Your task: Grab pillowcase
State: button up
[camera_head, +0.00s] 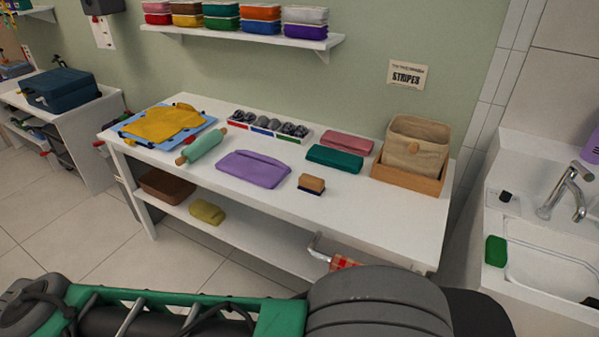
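I cannot tell for sure which cloth is the pillowcase. A folded purple cloth (253,169) lies flat on the middle of the white table (400,219). A folded teal cloth (334,158) and a folded pink cloth (348,142) lie behind it to the right. A yellow cloth (160,124) is spread on a blue board (122,128) at the table's left end. A smaller folded yellow cloth (207,211) lies on the lower shelf. My gripper is not in view; only links of my arm cross the bottom of the picture.
A teal roller (203,146), a brush (311,184), a compartment tray (304,137) and a beige fabric bin in a wooden box (408,178) stand on the table. A sink (555,265) is at right. Floor tiles are clear at left.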

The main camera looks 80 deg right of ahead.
aim_at(256, 156)
jog(key=k, duration=1.4)
jog(key=z, duration=1.2)
jog(key=i, duration=1.65)
